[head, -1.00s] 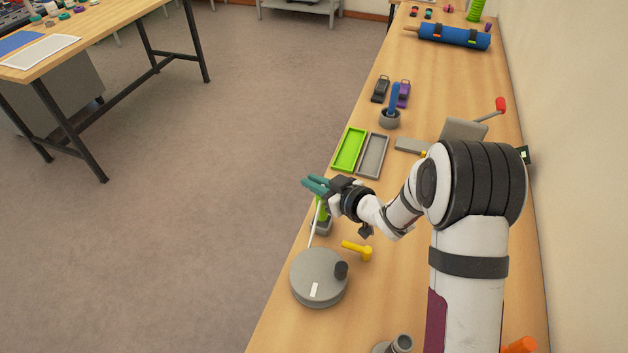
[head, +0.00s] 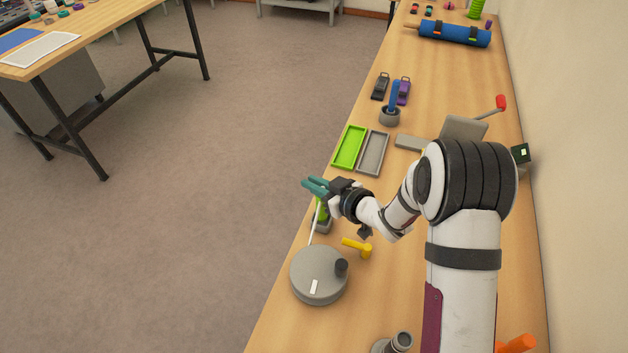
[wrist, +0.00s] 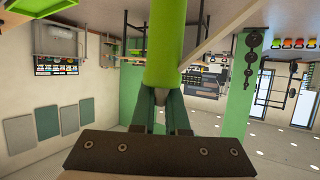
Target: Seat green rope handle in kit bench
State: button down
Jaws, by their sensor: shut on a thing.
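My gripper (head: 315,187) has teal fingers and sits over the left edge of the long wooden bench. In the wrist view its fingers (wrist: 163,108) are shut on the green rope handle (wrist: 164,45), a smooth green cylinder filling the upper middle. In the head view the handle (head: 321,211) shows as a small green piece below the fingers, largely hidden by my gripper. A grey block (head: 322,226) is just under it; I cannot tell whether the handle touches or enters it. A thin pale cord or rod (head: 312,231) runs down from beside the handle towards a round grey drum.
The round grey drum (head: 318,278) with a black knob stands nearer on the bench, with a yellow peg (head: 357,246) beside it. A green tray (head: 349,148) and a grey tray (head: 373,154) lie beyond. Bare wood lies between.

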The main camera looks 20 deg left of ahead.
jog(key=shift+f, duration=1.05)
jog(key=c, duration=0.8)
grip_release()
jog(key=shift+c, duration=0.2)
jog(key=v, duration=1.5)
jog(key=shift+s+d, duration=0.15)
jog(key=shift+d, duration=0.2)
jog(key=shift+r, duration=0.1)
